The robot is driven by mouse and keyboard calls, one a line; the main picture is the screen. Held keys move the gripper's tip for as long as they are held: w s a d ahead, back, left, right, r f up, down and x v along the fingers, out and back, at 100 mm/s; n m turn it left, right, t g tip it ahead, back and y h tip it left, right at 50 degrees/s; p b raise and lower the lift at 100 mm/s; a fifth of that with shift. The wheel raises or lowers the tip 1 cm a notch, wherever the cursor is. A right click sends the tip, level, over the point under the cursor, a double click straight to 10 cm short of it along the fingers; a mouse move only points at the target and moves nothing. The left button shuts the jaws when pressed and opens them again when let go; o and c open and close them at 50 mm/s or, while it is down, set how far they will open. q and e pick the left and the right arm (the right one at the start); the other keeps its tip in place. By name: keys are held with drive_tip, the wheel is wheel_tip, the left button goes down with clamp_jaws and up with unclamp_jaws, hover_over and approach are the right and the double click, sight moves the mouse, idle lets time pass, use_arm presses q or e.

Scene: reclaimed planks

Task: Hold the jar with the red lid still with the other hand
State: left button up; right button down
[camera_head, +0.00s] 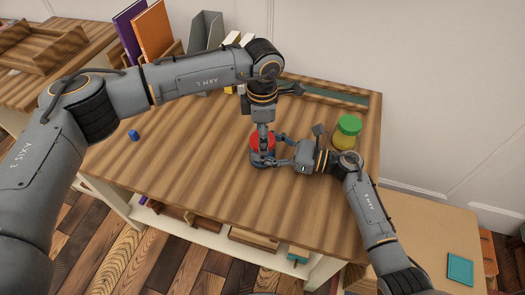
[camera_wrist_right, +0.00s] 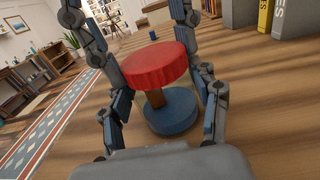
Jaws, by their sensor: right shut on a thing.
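The jar with the red lid (camera_head: 263,143) stands on the wooden worktop, with a dark blue base below the lid. In the right wrist view its red lid (camera_wrist_right: 153,62) and blue base (camera_wrist_right: 172,112) show large between grey fingers, with a brown part between them. My right gripper (camera_head: 272,160) reaches in from the right and is shut on the jar, low down. My left gripper (camera_head: 263,132) points down from above at the red lid. Its fingers overlap the lid in the picture, and whether they grip it is unclear.
A yellow jar with a green lid (camera_head: 347,128) stands to the right, behind my right arm. A small blue object (camera_head: 133,135) lies at the left. Binders (camera_head: 153,30) and a grey file holder (camera_head: 206,32) stand at the back. The front worktop is clear.

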use_arm(q)
drive_tip(key=m, duration=0.3)
drive_tip(key=o, duration=1.4)
drive_tip(key=shift+c, duration=0.2)
wheel_tip(320, 180, up, 12)
use_arm(e)
drive_tip(key=shift+c, duration=1.3)
unclamp_jaws()
drive_tip(key=shift+d, duration=0.15)
